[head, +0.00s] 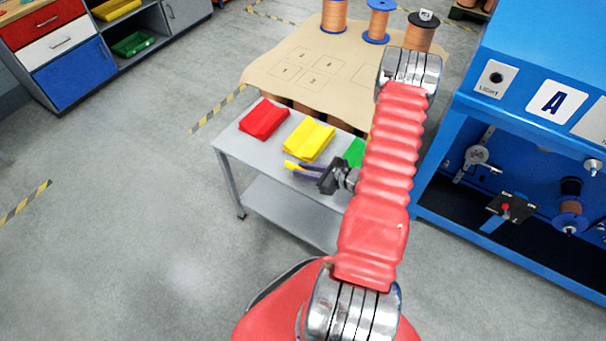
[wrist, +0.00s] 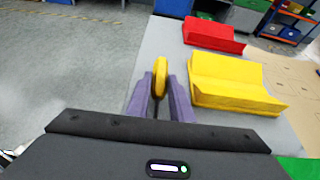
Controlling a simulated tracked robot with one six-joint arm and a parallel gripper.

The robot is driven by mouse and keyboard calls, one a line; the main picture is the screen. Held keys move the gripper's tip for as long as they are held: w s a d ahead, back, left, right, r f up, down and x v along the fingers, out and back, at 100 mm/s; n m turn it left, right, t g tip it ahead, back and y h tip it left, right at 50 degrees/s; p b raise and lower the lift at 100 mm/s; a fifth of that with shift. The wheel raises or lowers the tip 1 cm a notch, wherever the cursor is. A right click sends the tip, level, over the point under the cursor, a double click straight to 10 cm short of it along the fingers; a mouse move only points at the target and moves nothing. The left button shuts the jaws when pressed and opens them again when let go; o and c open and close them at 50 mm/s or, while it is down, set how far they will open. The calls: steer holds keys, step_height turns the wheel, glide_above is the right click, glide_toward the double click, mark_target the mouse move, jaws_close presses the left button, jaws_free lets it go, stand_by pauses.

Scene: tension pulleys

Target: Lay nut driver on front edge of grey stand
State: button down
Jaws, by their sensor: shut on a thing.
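The nut driver shows as a yellow handle end (wrist: 160,77) between the purple fingers of my gripper (wrist: 160,95) in the wrist view. A thin dark part sits below the yellow end. In the head view the yellow handle (head: 290,165) sticks out left of my gripper (head: 303,170), which is shut on it. The grey stand (head: 232,148) is a two-shelf table under the gripper. The nut driver appears over the stand's near edge strip, in front of the yellow bin. I cannot tell whether it touches the top. My arm hides the stand's right part.
A red bin (head: 264,119), a yellow bin (head: 309,140) and a partly hidden green bin (head: 355,152) stand on the grey stand. Behind is a tan table (head: 290,60) with copper wire spools. A blue machine (head: 520,110) stands at right. The floor at left is clear.

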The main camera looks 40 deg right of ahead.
steer(key=shift+f, duration=1)
steer(key=c, duration=1.6)
jaws_free()
steer(key=shift+o, duration=0.2)
steer(key=shift+s+d+r, duration=0.2)
steer(key=shift+s, duration=0.15)
steer(key=v, duration=1.1)
steer(key=shift+s+a, duration=0.1)
